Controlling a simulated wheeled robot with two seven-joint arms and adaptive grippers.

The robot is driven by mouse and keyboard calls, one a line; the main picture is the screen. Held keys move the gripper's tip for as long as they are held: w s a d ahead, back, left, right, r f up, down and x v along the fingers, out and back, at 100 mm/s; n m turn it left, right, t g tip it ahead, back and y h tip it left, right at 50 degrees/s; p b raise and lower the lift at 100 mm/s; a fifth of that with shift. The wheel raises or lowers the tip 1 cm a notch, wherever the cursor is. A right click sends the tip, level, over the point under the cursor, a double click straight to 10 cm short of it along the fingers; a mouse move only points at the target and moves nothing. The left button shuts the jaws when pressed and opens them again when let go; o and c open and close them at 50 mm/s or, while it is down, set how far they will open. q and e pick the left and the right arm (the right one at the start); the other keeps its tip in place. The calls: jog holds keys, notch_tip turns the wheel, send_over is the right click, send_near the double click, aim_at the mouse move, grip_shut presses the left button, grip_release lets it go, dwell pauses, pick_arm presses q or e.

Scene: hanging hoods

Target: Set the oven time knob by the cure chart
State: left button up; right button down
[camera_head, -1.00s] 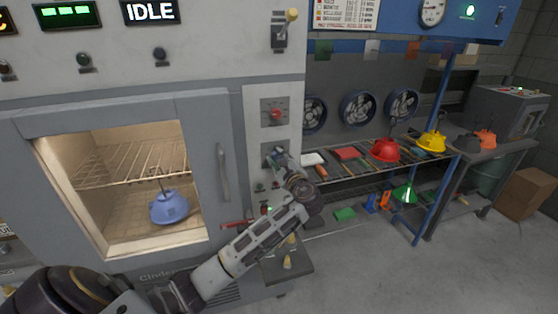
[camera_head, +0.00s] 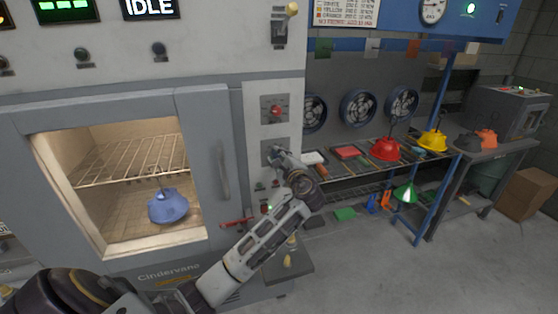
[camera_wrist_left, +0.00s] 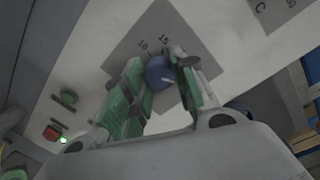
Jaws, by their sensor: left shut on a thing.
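The time knob (camera_wrist_left: 160,72) is blue and sits on a grey plate with the numbers 10 and 15 beside it in the left wrist view. A white pointer line shows on it. My left gripper (camera_wrist_left: 163,78) has its green-padded fingers on both sides of the knob, shut on it. In the head view my left gripper (camera_head: 275,158) covers most of that lower knob. The cure chart (camera_head: 346,12) hangs at the top, cut off by the frame; its rows are too small to read surely. My right gripper is not in view.
A red-pointer knob (camera_head: 276,111) sits above on the same panel. The oven (camera_head: 215,110) holds a blue hood (camera_head: 168,206) behind its window; its display (camera_head: 149,8) reads IDLE. A rack with red (camera_head: 385,149) and yellow hoods (camera_head: 432,140) stands right.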

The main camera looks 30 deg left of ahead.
pick_arm(q)
jog(key=shift+f+n+b, duration=0.15)
jog(key=shift+n+b, duration=0.4)
jog(key=shift+n, duration=0.55)
jog(key=shift+n+b, duration=0.3)
jog(key=shift+n, duration=0.6)
jog(key=o, duration=1)
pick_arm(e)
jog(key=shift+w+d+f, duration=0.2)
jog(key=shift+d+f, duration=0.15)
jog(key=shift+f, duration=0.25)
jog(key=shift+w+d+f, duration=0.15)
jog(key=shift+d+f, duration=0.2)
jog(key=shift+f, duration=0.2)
pick_arm(q)
jog(key=shift+o, duration=0.2)
jog(key=shift+s+d, duration=0.1)
jog(key=v, duration=1.1)
jog(key=shift+s+d+r, duration=0.2)
jog(key=shift+d+r, duration=0.05)
jog(key=shift+r, duration=0.05)
